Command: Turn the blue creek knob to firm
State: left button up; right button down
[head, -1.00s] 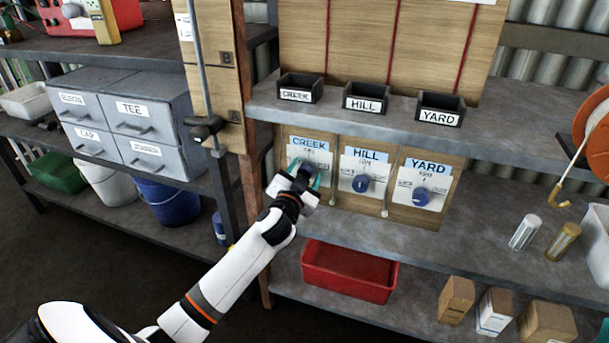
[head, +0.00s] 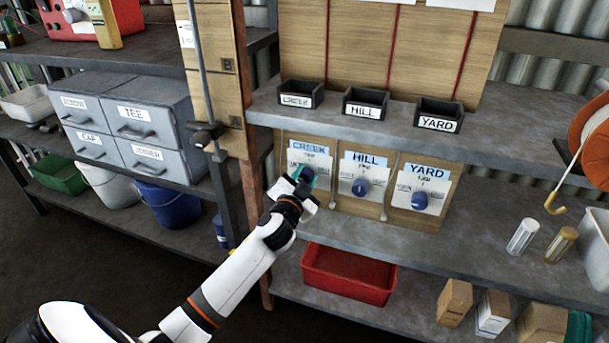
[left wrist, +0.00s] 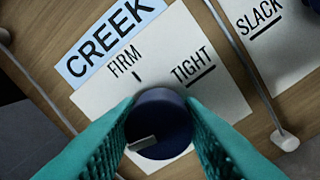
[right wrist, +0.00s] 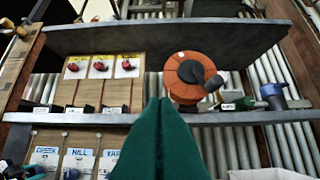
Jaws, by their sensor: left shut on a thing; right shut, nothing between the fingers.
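The blue creek knob (head: 307,173) sits on the white card under the CREEK label, on the wooden panel. In the left wrist view the knob (left wrist: 160,118) is between the teal fingers of my left gripper (left wrist: 158,140), which is shut on it. The knob's white mark is at its lower left, away from the FIRM tick (left wrist: 137,76) above the knob. TIGHT (left wrist: 193,72) is printed to the upper right. The left finger covers part of the card. In the head view my left gripper (head: 302,181) is at the panel. My right gripper (right wrist: 160,105) is shut and empty.
Blue hill (head: 360,187) and yard (head: 419,201) knobs are to the right on the same panel. A shelf with small black trays (head: 365,104) overhangs them. A red bin (head: 350,275) sits below. Two cylinders stand at the right; the shelf between them and the panel is clear.

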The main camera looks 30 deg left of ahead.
pick_arm(q)
jog(key=m+p, duration=0.2)
jog(key=m, duration=0.2)
jog(key=shift+m, duration=0.3)
jog(key=m+p, duration=0.2)
jog(key=m, duration=0.5)
jog(key=shift+f+m+t+p, duration=0.1)
jog(key=shift+m+t+p, duration=0.3)
jog(key=shift+m, duration=1.8)
pick_arm(e)
jog(key=s+d+f+g+h, duration=0.1)
jog(key=f+g+h, duration=0.1)
jog(key=f+g, duration=0.5)
jog(key=s+d+f+g+h, duration=0.1)
jog(key=d+f+g+h, duration=0.1)
jog(key=f+g, duration=0.4)
jog(key=shift+s+d+f+m+g+h, duration=0.3)
jog(key=shift+f+g, duration=0.1)
jog(key=shift+f, duration=1.9)
pick_arm(q)
jog(key=o, duration=1)
